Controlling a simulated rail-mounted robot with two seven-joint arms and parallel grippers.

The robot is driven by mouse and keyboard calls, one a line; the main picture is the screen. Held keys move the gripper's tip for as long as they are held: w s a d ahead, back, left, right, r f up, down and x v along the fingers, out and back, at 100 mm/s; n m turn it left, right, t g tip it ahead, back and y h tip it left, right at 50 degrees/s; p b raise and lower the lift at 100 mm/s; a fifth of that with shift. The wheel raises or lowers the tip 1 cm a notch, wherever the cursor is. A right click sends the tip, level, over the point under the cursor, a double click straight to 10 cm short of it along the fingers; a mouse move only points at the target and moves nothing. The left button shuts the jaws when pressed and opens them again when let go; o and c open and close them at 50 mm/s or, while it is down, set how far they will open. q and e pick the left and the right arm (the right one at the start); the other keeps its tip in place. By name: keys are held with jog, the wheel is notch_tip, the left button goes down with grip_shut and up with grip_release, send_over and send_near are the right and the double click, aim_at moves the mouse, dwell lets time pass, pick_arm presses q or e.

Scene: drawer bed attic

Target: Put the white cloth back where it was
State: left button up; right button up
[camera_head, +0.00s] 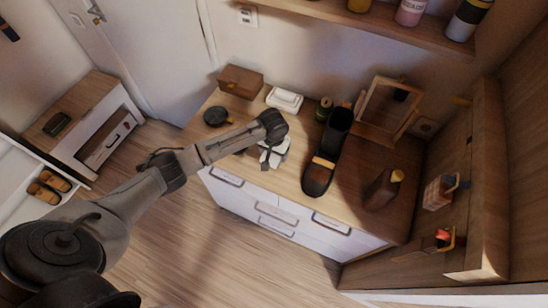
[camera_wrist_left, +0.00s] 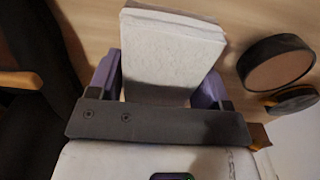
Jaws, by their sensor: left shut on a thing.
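The white cloth (camera_wrist_left: 172,52) shows in the left wrist view as a thick, pale folded block with layered edges. It sits between the two purple fingers of my left gripper (camera_wrist_left: 158,85), which is shut on it. Wood surface shows around the cloth; I cannot tell whether it touches it. In the head view my left gripper (camera_head: 273,154) is over the front part of the dresser top, left of a tall black object with an orange band (camera_head: 318,172). There the cloth cannot be told apart from the pale gripper. My right gripper is not in view.
The dresser (camera_head: 285,218) also holds a white dish-like item (camera_head: 285,99), a brown box (camera_head: 240,81), a round black item (camera_head: 217,116), a wooden frame (camera_head: 388,108) and a dark block (camera_head: 382,189). A shelf (camera_head: 370,22) runs above. Bare wood lies left of the gripper.

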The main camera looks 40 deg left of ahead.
aim_at(274, 157)
pick_arm(q)
notch_tip(274, 157, down, 3)
jog(key=shift+f+b, duration=0.15)
jog(key=shift+b, duration=0.15)
jog(key=shift+f, duration=0.25)
jog(key=shift+f, duration=0.1)
jog(key=o, duration=0.8)
notch_tip(274, 157, up, 12)
jog(key=shift+s+r+p, duration=0.1)
jog(key=shift+s+p, duration=0.05)
jog(key=shift+p, duration=0.65)
